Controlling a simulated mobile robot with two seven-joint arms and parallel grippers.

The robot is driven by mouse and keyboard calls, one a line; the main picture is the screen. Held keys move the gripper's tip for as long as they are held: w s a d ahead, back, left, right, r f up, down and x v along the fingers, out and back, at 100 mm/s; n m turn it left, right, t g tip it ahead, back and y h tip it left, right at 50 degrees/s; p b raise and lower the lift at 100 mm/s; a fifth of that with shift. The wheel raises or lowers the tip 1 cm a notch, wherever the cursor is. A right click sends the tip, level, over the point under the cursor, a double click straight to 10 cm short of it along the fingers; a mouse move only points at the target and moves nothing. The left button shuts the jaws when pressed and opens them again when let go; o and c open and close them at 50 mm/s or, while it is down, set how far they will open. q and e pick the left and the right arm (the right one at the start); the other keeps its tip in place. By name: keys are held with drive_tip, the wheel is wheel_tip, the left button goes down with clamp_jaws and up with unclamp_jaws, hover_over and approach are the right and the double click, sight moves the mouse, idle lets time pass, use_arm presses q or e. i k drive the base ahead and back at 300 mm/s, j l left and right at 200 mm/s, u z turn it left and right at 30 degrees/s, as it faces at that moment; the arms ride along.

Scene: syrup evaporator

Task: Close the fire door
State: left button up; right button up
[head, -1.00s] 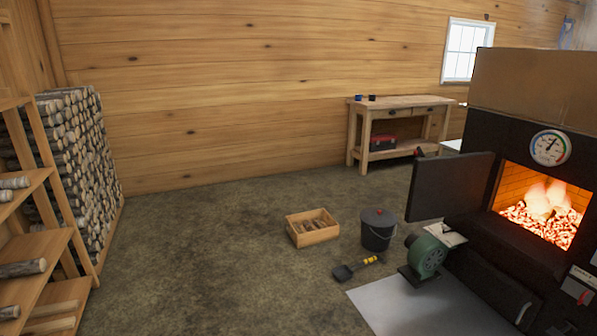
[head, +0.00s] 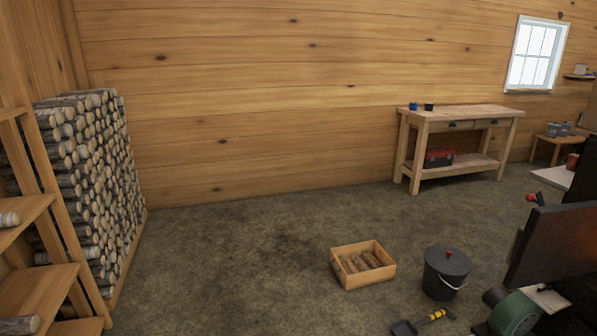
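The fire door (head: 553,243) is a dark flat panel at the right edge of the head view. It stands swung out from the firebox, and its right part is cut off by the picture edge. The fire opening and most of the evaporator are out of view. Neither of my grippers shows.
A green blower (head: 514,314) sits below the door. A lidded black bucket (head: 446,271), a small shovel (head: 422,323) and a wooden crate of split wood (head: 362,265) are on the floor. A workbench (head: 458,113) stands at the wall. Stacked logs (head: 90,185) fill the left.

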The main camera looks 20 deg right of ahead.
sight(557, 241)
drive_tip(key=i+z, duration=0.25)
drive_tip(key=i, duration=0.25)
drive_tip(key=i+z, duration=0.3)
drive_tip(key=i, duration=0.2)
drive_tip(key=i+j+z, duration=0.25)
drive_tip(key=i, duration=0.25)
drive_tip(key=i+z, duration=0.3)
drive_tip(key=z, duration=0.15)
drive_tip(key=i+z, duration=0.4)
drive_tip(key=i+j+z, duration=0.15)
drive_tip(key=z, duration=0.3)
drive_tip(key=i+j+z, duration=0.75)
drive_tip(key=z, duration=0.15)
drive_tip(key=i+j+z, duration=0.25)
drive_tip(key=j+z, duration=0.2)
drive_tip(key=i+j+z, duration=0.2)
drive_tip(key=j+z, duration=0.3)
